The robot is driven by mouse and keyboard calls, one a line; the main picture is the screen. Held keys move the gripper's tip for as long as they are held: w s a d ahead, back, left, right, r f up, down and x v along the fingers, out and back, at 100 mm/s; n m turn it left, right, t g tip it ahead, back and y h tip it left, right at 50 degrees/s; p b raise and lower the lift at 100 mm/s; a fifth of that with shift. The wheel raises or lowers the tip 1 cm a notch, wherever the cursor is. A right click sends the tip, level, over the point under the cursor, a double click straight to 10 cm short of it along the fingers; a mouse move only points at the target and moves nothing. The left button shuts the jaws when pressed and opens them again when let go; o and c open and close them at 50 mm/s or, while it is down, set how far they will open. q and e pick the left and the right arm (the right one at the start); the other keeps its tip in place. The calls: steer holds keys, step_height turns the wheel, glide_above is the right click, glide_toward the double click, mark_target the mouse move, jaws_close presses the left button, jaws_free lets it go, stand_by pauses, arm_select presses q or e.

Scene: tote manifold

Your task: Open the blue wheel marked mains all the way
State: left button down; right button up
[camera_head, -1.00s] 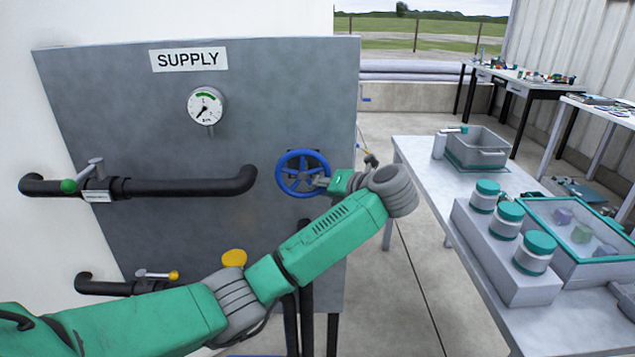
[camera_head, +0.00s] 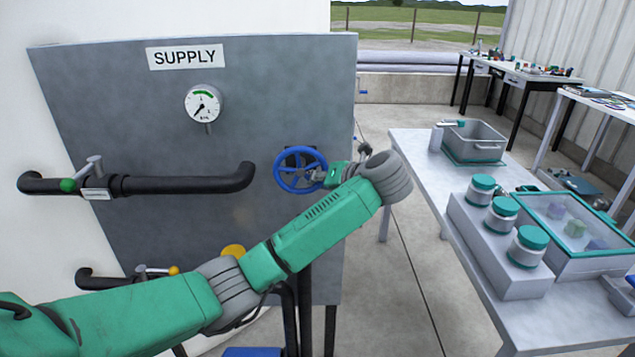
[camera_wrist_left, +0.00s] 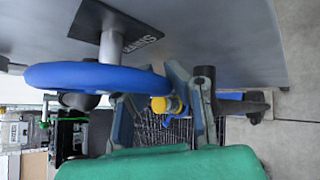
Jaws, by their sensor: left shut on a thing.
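The blue wheel (camera_head: 281,180) stands on the grey supply panel (camera_head: 230,100), right of the upper black pipe. My left gripper (camera_head: 318,176) is at the right side of its rim, shut on the wheel. In the left wrist view the blue wheel (camera_wrist_left: 85,76) shows edge-on, with a grey stem and a label reading MAINS turned on its side. There the gripper's fingers (camera_wrist_left: 160,95) are around the right end of the rim, and the exact contact is partly hidden. My right gripper is not in view.
A gauge (camera_head: 203,103) sits above the wheel. A green-knobbed valve (camera_head: 68,185) and a yellow-knobbed valve (camera_head: 173,270) are on pipes at left. On the right, a table (camera_head: 420,160) holds several jars, a grey bin (camera_head: 475,143) and a teal-rimmed case. Bare floor lies between panel and table.

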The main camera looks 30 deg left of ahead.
arm_select(q)
steer(key=shift+s+d+f, duration=0.1)
steer(key=shift+d+f, duration=0.15)
steer(key=shift+f, duration=0.15)
stand_by(0.5)
steer(key=c, duration=1.6)
jaws_free()
steer(key=shift+o, duration=0.3)
steer(key=shift+d+r, duration=0.1)
steer(key=shift+r, duration=0.05)
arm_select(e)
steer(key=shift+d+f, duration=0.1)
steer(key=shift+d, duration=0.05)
arm_select(q)
steer(key=shift+r, duration=0.1)
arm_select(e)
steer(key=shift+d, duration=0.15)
